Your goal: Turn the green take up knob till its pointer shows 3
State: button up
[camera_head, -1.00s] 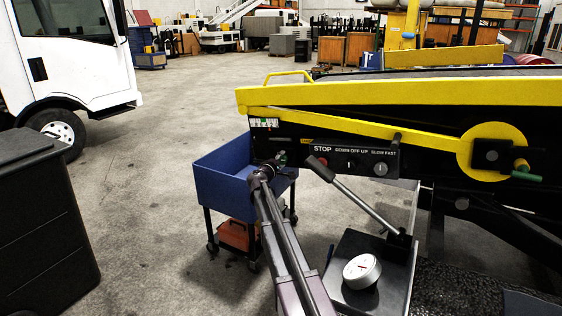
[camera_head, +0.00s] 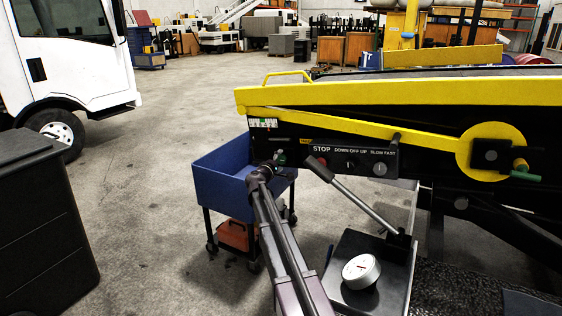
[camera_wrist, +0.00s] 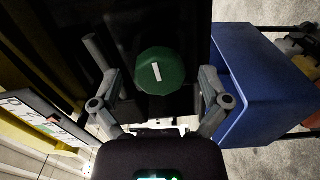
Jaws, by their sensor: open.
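The green knob (camera_wrist: 160,72) is in the upper middle of the wrist view, with a short white pointer mark on its face. In the head view the knob (camera_head: 281,159) shows as a small green spot under the left end of the yellow-edged loader. My gripper (camera_wrist: 160,88) is open, one finger on each side of the knob, with visible gaps. It also shows in the head view (camera_head: 268,167), at the knob. I cannot read any numbers around the knob.
A blue cart (camera_head: 222,183) stands close behind my gripper; it also shows at the right of the wrist view (camera_wrist: 245,75). A black control panel (camera_head: 352,160) and a grey lever (camera_head: 365,207) are to the right. A white dial gauge (camera_head: 361,271) is below.

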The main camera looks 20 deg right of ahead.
jog(key=v, duration=1.1)
jog(key=shift+s, duration=0.15)
jog(key=s+a+f+m+g+y+p, duration=0.2)
jog(key=s+f+m+g+y, duration=0.15)
jog(key=s, duration=0.45)
jog(key=s+a+f+m+g+y+p, duration=0.25)
jog(key=s+f, duration=0.25)
jog(key=s, duration=0.4)
jog(key=s+a+f+m+g+y+p, duration=0.1)
jog(key=s+a+g+y, duration=0.4)
jog(key=s+a, duration=0.9)
jog(key=s+f+y+p, duration=0.1)
jog(key=s+y+p, duration=0.1)
jog(key=s+y, duration=0.1)
jog(key=shift+f+m, duration=0.25)
jog(key=shift+m, duration=0.05)
